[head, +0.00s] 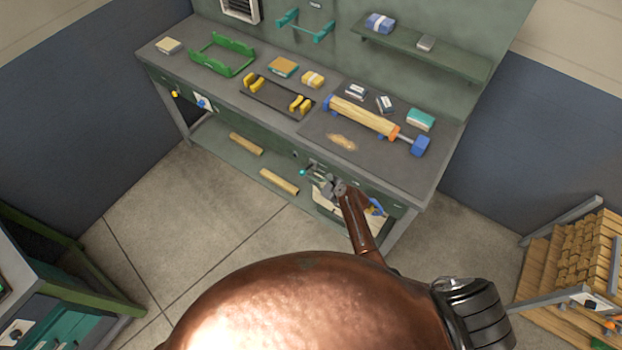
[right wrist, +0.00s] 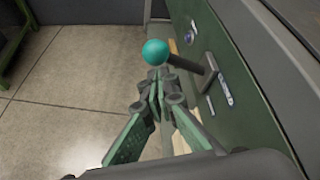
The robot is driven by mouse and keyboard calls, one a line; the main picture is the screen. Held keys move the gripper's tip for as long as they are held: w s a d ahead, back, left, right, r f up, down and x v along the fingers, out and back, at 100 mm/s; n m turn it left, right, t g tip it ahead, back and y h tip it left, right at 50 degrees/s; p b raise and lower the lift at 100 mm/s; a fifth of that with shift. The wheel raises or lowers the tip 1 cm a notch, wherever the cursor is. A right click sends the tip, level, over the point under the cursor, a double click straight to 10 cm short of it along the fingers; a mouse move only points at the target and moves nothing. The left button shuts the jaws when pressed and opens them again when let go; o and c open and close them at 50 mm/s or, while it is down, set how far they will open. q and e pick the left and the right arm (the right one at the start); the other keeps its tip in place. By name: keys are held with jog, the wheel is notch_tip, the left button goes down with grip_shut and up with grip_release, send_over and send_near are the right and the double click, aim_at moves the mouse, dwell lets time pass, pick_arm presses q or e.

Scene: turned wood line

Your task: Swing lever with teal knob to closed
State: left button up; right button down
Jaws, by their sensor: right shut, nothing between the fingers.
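The teal knob (right wrist: 155,52) sits at the end of a dark lever (right wrist: 190,65) that sticks out from the green front panel of the workbench. In the head view the teal knob (head: 304,172) shows small at the bench's front face, left of my right gripper. My right gripper (head: 326,185) is shut and empty at the front of the bench. In the right wrist view the fingertips (right wrist: 158,82) are together just below the knob and lever; whether they touch cannot be told. My left gripper is not in view.
The workbench (head: 220,88) carries a green rack (head: 222,54), a wooden roller with blue ends (head: 362,116) and several small boxes. A lower shelf (head: 215,145) holds wooden pieces. A pallet of wood (head: 580,262) stands at right, a green cabinet (head: 50,290) at left. The floor between is clear.

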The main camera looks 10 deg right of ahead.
jog(key=s+d+r, duration=0.2)
jog(key=s+d, duration=0.5)
jog(key=s, duration=0.1)
jog(key=shift+s, duration=0.4)
jog(key=shift+d, duration=0.1)
jog(key=s+d+f+n+g+h+b, duration=0.25)
jog(key=s+f+n, duration=0.35)
jog(key=s+f, duration=0.8)
jog(key=s+d+f+n+g+h+b, duration=0.35)
jog(key=s+f, duration=0.65)
jog(key=f, duration=0.8)
jog(key=s+d+f+n+g+b, duration=0.1)
jog(key=s+f+n, duration=0.3)
jog(key=s, duration=0.6)
jog(key=s+d+f+n+g, duration=0.1)
jog(key=s+f+n, duration=0.4)
jog(key=s, duration=0.5)
jog(key=s+d+f+n+g+b, duration=0.1)
jog(key=s+d+f+n, duration=0.1)
jog(key=s+f+n, duration=0.3)
jog(key=s+n, duration=0.3)
jog(key=s, duration=0.2)
jog(key=shift+s+d+g+h+b, duration=0.2)
jog(key=shift+s+g+h+b, duration=0.1)
jog(key=shift+s, duration=0.1)
jog(key=shift+f, duration=0.1)
